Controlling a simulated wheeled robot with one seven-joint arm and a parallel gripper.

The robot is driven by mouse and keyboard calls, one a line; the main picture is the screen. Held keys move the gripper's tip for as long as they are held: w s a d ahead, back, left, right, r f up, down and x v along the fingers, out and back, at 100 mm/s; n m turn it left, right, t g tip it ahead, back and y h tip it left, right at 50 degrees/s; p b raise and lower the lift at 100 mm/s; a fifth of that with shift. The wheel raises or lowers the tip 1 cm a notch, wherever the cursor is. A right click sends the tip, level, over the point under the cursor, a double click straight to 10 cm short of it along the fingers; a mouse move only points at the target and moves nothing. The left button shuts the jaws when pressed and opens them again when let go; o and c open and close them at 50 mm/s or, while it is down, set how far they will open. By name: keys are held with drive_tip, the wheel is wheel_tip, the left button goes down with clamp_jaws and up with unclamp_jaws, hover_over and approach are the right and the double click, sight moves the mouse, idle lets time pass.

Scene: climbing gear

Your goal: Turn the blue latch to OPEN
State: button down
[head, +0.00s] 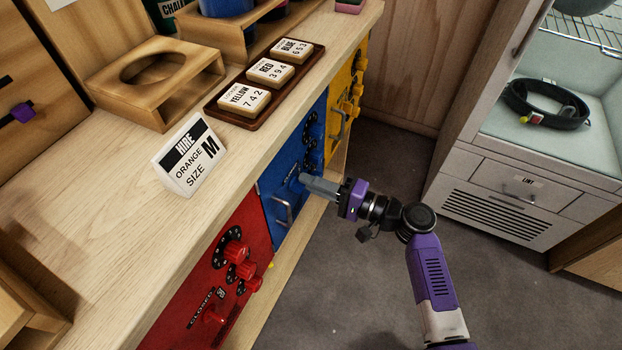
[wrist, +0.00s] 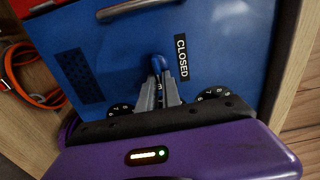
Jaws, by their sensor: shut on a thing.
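The blue locker door (head: 290,185) is in the counter front, between the red and yellow doors. In the wrist view the blue latch (wrist: 158,63) shows at the fingertips on the blue door (wrist: 120,50). My gripper (wrist: 159,85) is shut on the latch; its grey fingers stand on both sides of it. A CLOSED label (wrist: 182,58) is to the right of the latch. In the head view my gripper (head: 308,182) reaches the blue door from the right, and its fingers hide the latch. I see no OPEN label. Black number dials (wrist: 212,95) are partly hidden behind my gripper.
The red door (head: 205,275) with dials and a latch is nearer, and the yellow door (head: 345,100) is farther along. The blue door's metal handle (head: 284,212) is close to my fingers. Code blocks (head: 244,99) lie in a tray on the counter. The floor is clear.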

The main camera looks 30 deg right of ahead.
drive_tip(key=shift+f, duration=0.1)
idle(0.3)
drive_tip(key=c, duration=1.5)
unclamp_jaws()
drive_tip(key=shift+c, duration=0.2)
drive_tip(key=v, duration=0.8)
drive_tip(key=shift+w, duration=0.1)
